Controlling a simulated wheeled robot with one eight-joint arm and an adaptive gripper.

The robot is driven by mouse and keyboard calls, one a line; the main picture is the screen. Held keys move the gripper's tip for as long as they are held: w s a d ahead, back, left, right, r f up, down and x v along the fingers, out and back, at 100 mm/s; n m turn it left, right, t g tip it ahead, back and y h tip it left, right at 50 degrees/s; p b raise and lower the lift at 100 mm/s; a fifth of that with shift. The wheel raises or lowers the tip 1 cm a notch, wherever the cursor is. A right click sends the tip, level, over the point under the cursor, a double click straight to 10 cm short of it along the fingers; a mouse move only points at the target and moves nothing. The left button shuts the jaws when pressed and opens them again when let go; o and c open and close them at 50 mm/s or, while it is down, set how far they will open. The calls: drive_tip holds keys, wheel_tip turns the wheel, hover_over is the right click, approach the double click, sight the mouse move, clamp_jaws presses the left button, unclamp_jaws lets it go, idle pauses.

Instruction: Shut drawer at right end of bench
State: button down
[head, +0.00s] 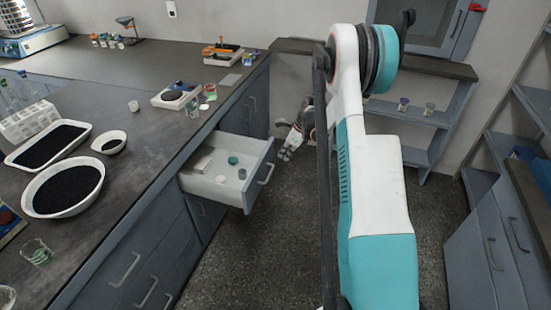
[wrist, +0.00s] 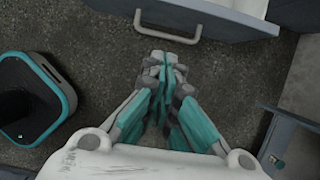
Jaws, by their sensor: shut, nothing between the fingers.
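The drawer (head: 214,184) at the right end of the bench is pulled open, sticking out over the floor. It is pale inside, with a blue-grey front and a bar handle (head: 266,173). A few small items lie in it, including a teal-topped round one (head: 233,160). My gripper (head: 285,155) is beyond and to the right of the drawer front, apart from the handle. In the wrist view my gripper (wrist: 165,60) is shut and empty, its fingertips just below the handle (wrist: 167,38) in the picture. Only part of the drawer front (wrist: 215,25) shows there.
The dark benchtop (head: 130,90) holds trays and bowls of black grains and a small scale (head: 174,96). Closed drawers and cabinets lie below. Open shelving (head: 420,112) stands behind my arm, and a cabinet (head: 490,250) at right. The floor in front of the drawer is clear.

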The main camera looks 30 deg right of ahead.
drive_tip(key=shift+w+a+f+b, duration=0.7)
drive_tip(key=shift+w+f, duration=0.25)
drive_tip(key=shift+f, duration=0.3)
drive_tip(key=shift+w+a+f+b, duration=0.75)
drive_tip(key=shift+w+f, duration=0.15)
drive_tip(key=shift+f, duration=0.3)
drive_tip(key=shift+w+a+f+b, duration=0.7)
drive_tip(key=shift+w+f, duration=0.25)
drive_tip(key=shift+f, duration=0.3)
drive_tip(key=shift+w+a, duration=0.1)
